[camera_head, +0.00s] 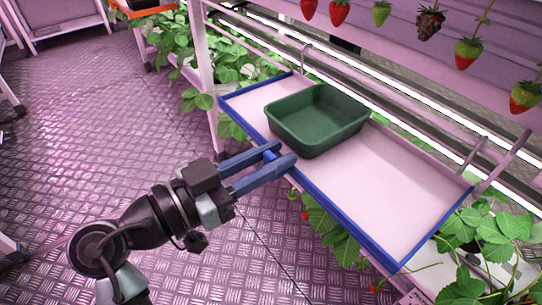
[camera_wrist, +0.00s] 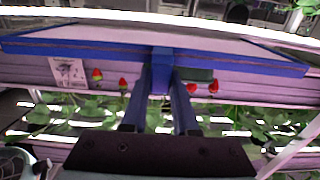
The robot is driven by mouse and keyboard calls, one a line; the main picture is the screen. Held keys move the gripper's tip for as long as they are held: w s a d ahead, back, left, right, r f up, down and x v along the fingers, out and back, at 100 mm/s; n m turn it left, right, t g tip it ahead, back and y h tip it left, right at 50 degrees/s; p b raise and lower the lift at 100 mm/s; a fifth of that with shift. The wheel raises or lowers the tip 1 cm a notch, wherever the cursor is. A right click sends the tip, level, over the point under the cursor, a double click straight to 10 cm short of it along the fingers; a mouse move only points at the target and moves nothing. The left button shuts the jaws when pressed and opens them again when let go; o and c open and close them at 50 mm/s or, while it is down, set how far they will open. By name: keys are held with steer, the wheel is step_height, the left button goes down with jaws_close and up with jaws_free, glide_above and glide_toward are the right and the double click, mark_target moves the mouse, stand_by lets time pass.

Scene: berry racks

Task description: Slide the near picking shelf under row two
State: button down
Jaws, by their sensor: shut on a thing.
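The picking shelf (camera_head: 385,190) is a pale flat panel with a blue rim, lying along the rack below a row of hanging strawberries. A dark green crate (camera_head: 318,125) stands on it, toward its far left half. My gripper (camera_head: 281,160) reaches in from the left and is shut on a small blue handle (camera_head: 270,155) at the shelf's front edge. In the wrist view the handle (camera_wrist: 161,68) sits between the two fingers (camera_wrist: 160,92), below the shelf's blue front edge (camera_wrist: 90,48).
Strawberries (camera_head: 467,54) hang from the row above the shelf's back side. Leafy plants (camera_head: 335,232) grow below and beside the shelf. A rack post (camera_head: 203,70) stands at its far left end. The metal floor (camera_head: 90,130) to the left is open.

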steer(key=shift+f, duration=0.1)
steer(key=c, duration=0.7)
jaws_free()
steer(key=shift+a, duration=0.1)
steer(key=p+v, duration=0.3)
steer(key=v, duration=1)
